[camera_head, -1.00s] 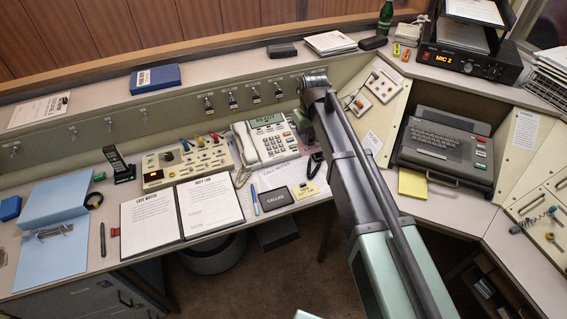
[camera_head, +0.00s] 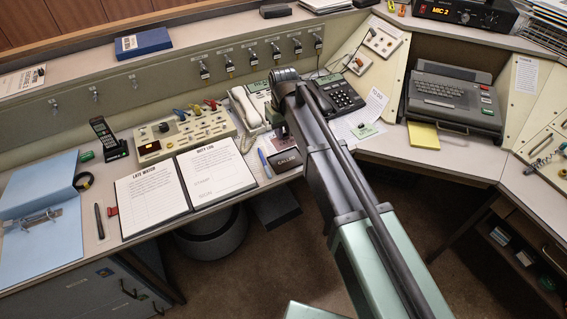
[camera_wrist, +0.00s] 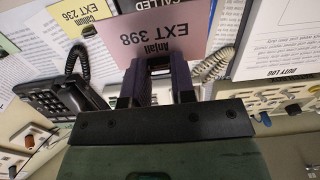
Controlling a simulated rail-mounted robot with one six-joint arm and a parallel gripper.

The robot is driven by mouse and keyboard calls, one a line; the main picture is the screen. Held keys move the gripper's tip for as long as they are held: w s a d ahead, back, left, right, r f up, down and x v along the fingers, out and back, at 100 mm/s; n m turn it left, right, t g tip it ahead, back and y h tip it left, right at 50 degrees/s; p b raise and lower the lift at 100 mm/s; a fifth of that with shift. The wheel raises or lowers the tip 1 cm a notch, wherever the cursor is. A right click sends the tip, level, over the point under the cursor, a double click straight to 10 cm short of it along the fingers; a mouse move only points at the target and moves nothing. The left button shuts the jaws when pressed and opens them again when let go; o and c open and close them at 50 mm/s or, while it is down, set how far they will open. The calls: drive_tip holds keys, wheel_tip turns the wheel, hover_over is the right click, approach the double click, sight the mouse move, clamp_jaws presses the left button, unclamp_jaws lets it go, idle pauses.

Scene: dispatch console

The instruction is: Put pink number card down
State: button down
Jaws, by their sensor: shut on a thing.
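The pink number card (camera_wrist: 182,32), marked EXT 398 Anjali, is held between the fingers of my gripper (camera_wrist: 160,82) in the wrist view. The gripper is shut on its near edge, and the lettering looks upside down. The black CALLED holder (camera_wrist: 150,5) lies just beyond the card at the top edge, and it also shows in the head view (camera_head: 286,162). A yellow card (camera_wrist: 80,16), marked EXT 236 Callum, lies to the left of the pink card. In the head view my arm hides much of this area. Whether the pink card touches the desk I cannot tell.
A black desk phone (camera_head: 338,94) stands right of my arm, with a green card (camera_head: 365,131) on the sheet beside it. A white handset (camera_head: 245,106) and the open log folder (camera_head: 184,187) are on the left. A blue pen (camera_head: 264,163) lies beside the CALLED holder.

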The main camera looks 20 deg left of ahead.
sight(283, 155)
drive_tip(key=shift+f+b, duration=3.05)
drive_tip(key=shift+f, duration=1.05)
drive_tip(key=c, duration=1)
unclamp_jaws()
drive_tip(key=shift+r, duration=0.1)
drive_tip(key=shift+o, duration=0.2)
wheel_tip(283, 155, up, 14)
drive_tip(key=p, duration=1.3)
drive_tip(key=shift+f+p, duration=0.25)
drive_tip(key=shift+p, duration=0.1)
drive_tip(key=shift+f, duration=0.1)
